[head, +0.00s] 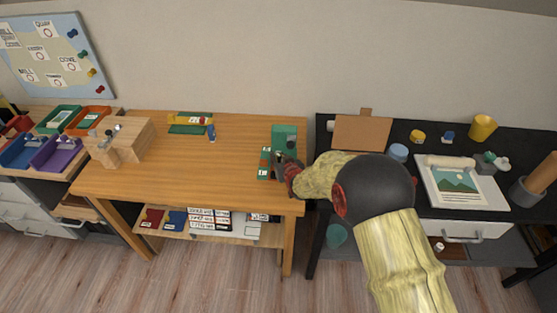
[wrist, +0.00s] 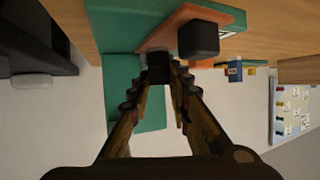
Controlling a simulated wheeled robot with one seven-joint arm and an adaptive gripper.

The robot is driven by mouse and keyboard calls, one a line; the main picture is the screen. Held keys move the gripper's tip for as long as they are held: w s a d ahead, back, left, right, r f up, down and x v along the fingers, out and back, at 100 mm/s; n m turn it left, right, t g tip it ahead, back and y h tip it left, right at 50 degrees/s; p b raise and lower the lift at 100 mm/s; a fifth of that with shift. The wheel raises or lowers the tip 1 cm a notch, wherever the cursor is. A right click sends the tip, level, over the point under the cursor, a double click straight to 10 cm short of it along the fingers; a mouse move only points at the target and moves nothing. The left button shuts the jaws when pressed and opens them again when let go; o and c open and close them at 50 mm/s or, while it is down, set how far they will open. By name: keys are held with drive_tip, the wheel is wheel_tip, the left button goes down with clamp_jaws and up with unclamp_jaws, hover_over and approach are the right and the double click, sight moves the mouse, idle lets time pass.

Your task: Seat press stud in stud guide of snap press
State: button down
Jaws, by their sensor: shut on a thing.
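The snap press (head: 284,134) is green and stands near the right end of the wooden table; it also shows in the wrist view (wrist: 120,65), with an orange part and a dark square block (wrist: 198,38). My gripper (head: 287,166) is at the front of the press; its fingers (wrist: 160,72) converge in the wrist view. They are shut on a small dark piece, seemingly the press stud (wrist: 158,62). The piece appears close to the green and orange parts. I cannot tell whether it touches them. The stud guide cannot be made out clearly.
The wooden table (head: 190,178) has free room left of the press. A wooden block stand (head: 125,140) and a green-based item (head: 188,129) stand further left. A black desk (head: 400,187) with several objects adjoins on the right, under my arm.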

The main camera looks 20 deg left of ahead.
drive_tip(key=shift+r, duration=0.1)
drive_tip(key=c, duration=1.9)
unclamp_jaws()
drive_tip(key=shift+r, duration=0.15)
drive_tip(key=p+v, duration=0.3)
drive_tip(key=v, duration=0.9)
